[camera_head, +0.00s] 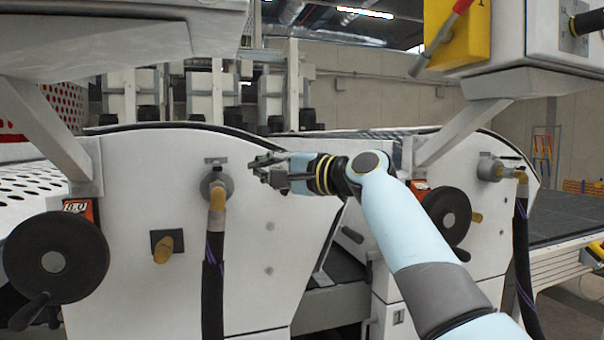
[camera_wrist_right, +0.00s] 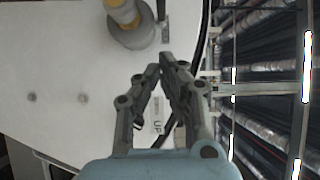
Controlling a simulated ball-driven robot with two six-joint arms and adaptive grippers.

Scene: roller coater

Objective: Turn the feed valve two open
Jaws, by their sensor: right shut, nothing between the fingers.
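A grey round valve fitting with a brass elbow (camera_head: 217,190) and a black hose sits on the white side panel of the nearer roller unit. It also shows at the top of the right wrist view, as a grey and yellow valve fitting (camera_wrist_right: 130,22). A similar valve (camera_head: 497,170) is on the unit at the right. I cannot read which one is number two. My right gripper (camera_head: 257,167) is just right of the nearer valve, apart from it; its fingertips (camera_wrist_right: 163,66) are together and empty. My left gripper is out of view.
A black handwheel (camera_head: 55,262) and a brass knob (camera_head: 163,246) are on the nearer panel. A yellow box with a red-handled lever (camera_head: 452,35) hangs at the upper right.

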